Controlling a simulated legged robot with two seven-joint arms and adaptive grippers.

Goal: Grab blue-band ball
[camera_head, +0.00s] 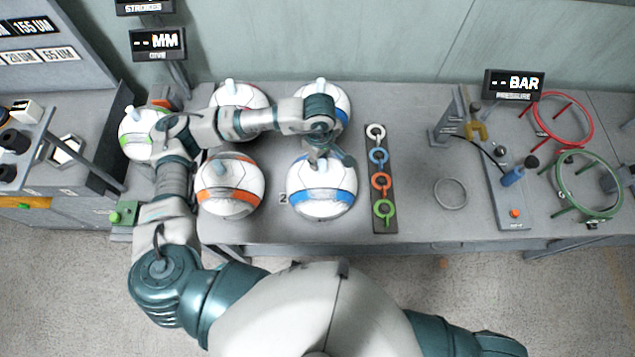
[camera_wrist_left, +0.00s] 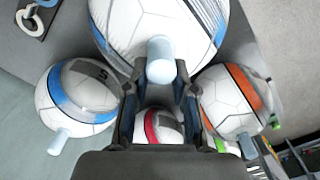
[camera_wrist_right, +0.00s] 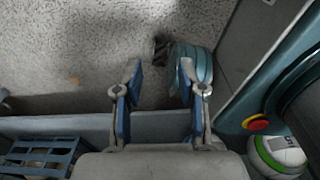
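A white ball with a blue band (camera_head: 322,200) sits at the front of the bench, beside a "2" mark. A second blue-band ball (camera_head: 342,100) stands behind it, partly hidden by my left arm. My left gripper (camera_head: 328,160) is over the front ball, pointing down. In the left wrist view the front ball (camera_wrist_left: 125,25) fills the top, and its pale blue knob (camera_wrist_left: 160,60) lies between the fingertips. The left fingers are apart, with narrow gaps beside the knob. My right gripper (camera_wrist_right: 158,70) is open and empty in the right wrist view; the head view does not show it.
An orange-band ball (camera_head: 230,190) sits left of the front ball, a red-band ball (camera_head: 240,97) behind, a green-band ball (camera_head: 135,140) further left. A dark strip with coloured rings (camera_head: 384,180) lies close on the right. A press stand (camera_head: 510,190) is further right.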

